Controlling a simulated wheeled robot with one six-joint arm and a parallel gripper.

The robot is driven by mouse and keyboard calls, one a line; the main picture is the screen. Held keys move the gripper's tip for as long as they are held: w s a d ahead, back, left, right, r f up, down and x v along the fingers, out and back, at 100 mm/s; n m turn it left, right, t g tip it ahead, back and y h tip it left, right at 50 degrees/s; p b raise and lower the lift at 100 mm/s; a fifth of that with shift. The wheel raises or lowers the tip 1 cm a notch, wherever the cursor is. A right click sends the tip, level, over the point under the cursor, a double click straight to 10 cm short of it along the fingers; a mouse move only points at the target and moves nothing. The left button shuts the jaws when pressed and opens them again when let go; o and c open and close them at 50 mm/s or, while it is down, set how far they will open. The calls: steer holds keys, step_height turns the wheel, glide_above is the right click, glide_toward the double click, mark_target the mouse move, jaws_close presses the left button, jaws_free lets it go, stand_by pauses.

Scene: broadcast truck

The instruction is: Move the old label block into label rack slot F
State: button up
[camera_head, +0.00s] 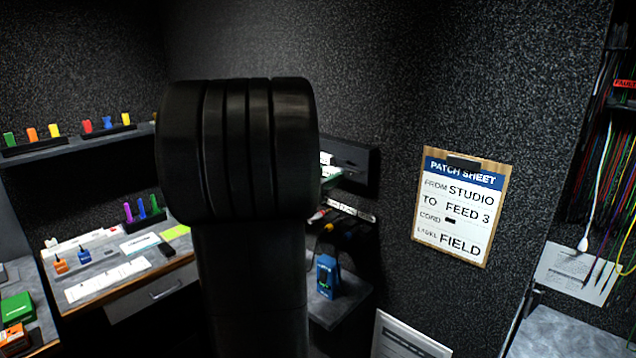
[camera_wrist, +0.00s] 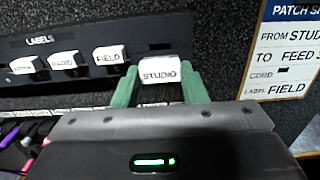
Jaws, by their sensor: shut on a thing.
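A white label block reading STUDIO (camera_wrist: 159,77) is between the green fingers of my gripper (camera_wrist: 160,88) in the wrist view, and the gripper is shut on it. The block is upright at the front of the dark label rack (camera_wrist: 95,42), near its right part; I cannot tell whether it touches the rack. A block reading FIELD (camera_wrist: 108,54) sits in the rack to its left, with two more white blocks further left. Slot letters are not readable. In the head view my arm hides much of the rack (camera_head: 352,164), and green fingertips (camera_head: 331,173) show beside it.
A clipboard patch sheet (camera_head: 462,208) hangs on the wall right of the rack. Below the rack are a white-labelled strip (camera_head: 350,210) with cable plugs and a small shelf with a blue device (camera_head: 327,277). A desk (camera_head: 185,273) stands at the left.

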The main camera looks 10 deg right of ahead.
mark_target(340, 169)
steer(key=shift+x, duration=0.95)
steer(key=shift+b, duration=0.9)
stand_by(0.8)
steer(key=shift+b+x, duration=0.5)
steer(key=shift+x, duration=1.2)
steer(key=shift+w+d, duration=0.25)
steer(key=o, duration=1.4)
steer(key=shift+d, duration=0.1)
steer(key=shift+c, duration=0.2)
